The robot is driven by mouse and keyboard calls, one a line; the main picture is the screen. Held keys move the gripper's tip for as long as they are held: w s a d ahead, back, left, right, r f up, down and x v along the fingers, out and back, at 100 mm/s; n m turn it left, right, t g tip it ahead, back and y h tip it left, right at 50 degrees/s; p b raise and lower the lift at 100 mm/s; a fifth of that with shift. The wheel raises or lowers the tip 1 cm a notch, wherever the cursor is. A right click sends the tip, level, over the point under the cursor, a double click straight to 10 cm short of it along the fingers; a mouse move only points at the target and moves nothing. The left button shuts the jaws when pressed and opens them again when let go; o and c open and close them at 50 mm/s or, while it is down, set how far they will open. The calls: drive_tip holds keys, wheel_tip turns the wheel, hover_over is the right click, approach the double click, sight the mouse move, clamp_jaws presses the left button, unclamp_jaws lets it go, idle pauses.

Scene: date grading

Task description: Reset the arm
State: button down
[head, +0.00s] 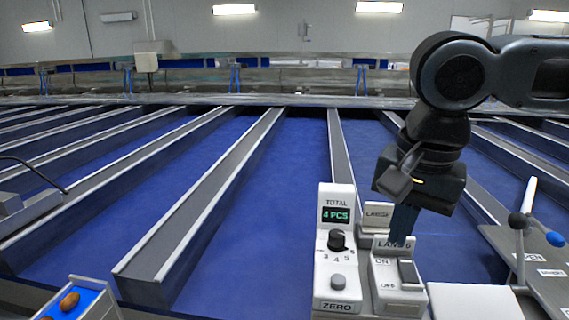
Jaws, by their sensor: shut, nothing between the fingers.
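My gripper (403,222) is at the right of the head view, pointing down. Its fingers are shut and hold nothing. The fingertips are in front of or just above the switch box (384,284) with the ON and OFF marks, and hide part of its label. I cannot tell whether they touch it. The arm bends down from the upper right. To the left of the switch box stands a white counter box (323,262) with a display reading "4 PCS", a black knob (337,240) and a ZERO button (338,282).
A small tray (103,292) with brown dates (69,301) is at the bottom left. A panel with levers (540,262), one blue-knobbed, stands at the right. Blue lanes (230,235) split by grey rails (205,205) run to the back and look empty.

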drive_tip(key=s+a+r+n+t+y, duration=0.1)
drive_tip(key=a+r+n+t+y, duration=0.25)
drive_tip(key=a+y, duration=0.7)
drive_tip(key=s+a+r+n+t+y, duration=0.1)
drive_tip(key=a+r+n+t+y, duration=0.3)
drive_tip(key=a, duration=1.1)
drive_tip(key=s+d+f+m+t+h, duration=0.4)
drive_tip(key=s+d+f+m+h, duration=0.15)
drive_tip(key=d+f, duration=0.3)
drive_tip(key=s+d+f+m+t+h, duration=0.55)
drive_tip(key=d+f, duration=0.25)
drive_tip(key=f, duration=0.2)
drive_tip(key=s+d+f+n+g+h, duration=0.1)
drive_tip(key=s+d+n, duration=0.4)
drive_tip(key=s, duration=0.7)
drive_tip(key=s+d+f+n+g+h, duration=0.2)
drive_tip(key=s+d+f+n, duration=0.3)
drive_tip(key=s, duration=0.7)
drive_tip(key=shift+d+n+g, duration=0.4)
drive_tip(key=shift+d+n, duration=0.05)
drive_tip(key=shift+d, duration=0.75)
